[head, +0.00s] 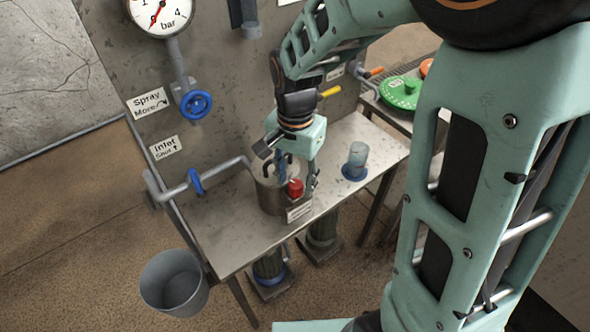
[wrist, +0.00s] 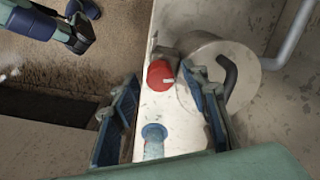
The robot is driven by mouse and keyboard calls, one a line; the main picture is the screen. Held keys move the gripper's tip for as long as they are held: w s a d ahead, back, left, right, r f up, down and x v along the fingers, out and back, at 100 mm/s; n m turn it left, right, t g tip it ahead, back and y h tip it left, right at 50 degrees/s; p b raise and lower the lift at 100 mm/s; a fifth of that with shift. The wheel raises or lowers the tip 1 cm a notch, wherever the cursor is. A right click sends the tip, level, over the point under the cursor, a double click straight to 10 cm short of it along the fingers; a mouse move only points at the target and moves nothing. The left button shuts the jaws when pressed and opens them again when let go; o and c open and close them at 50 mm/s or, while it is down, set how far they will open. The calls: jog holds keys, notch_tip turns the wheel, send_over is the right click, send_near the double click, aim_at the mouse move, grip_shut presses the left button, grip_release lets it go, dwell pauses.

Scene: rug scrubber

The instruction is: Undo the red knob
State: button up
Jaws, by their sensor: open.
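The red knob (head: 295,187) sits at the right side of a grey metal canister (head: 268,196) on the metal table. In the wrist view the red knob (wrist: 160,75) is a round disc with a pale mark on its right part, beside the canister's pale round top (wrist: 212,60). My gripper (head: 296,171) points down over the canister and knob. In the wrist view its fingers (wrist: 163,80) are spread, with the knob between their tips in the picture. They hold nothing; whether they touch the knob I cannot tell. The label beneath the canister is unreadable.
A clear cup with a blue base (head: 356,160) stands right of the canister. A bent grey pipe with a blue valve (head: 196,182) runs on the left. A bucket (head: 174,283) stands on the floor. The table's front left (head: 225,235) is bare.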

notch_tip(320, 180, up, 12)
dwell(0.6)
jog(key=shift+r, duration=0.1)
notch_tip(320, 180, up, 9)
jog(key=p, duration=0.8)
send_over(296, 184)
jog(key=shift+w, duration=0.1)
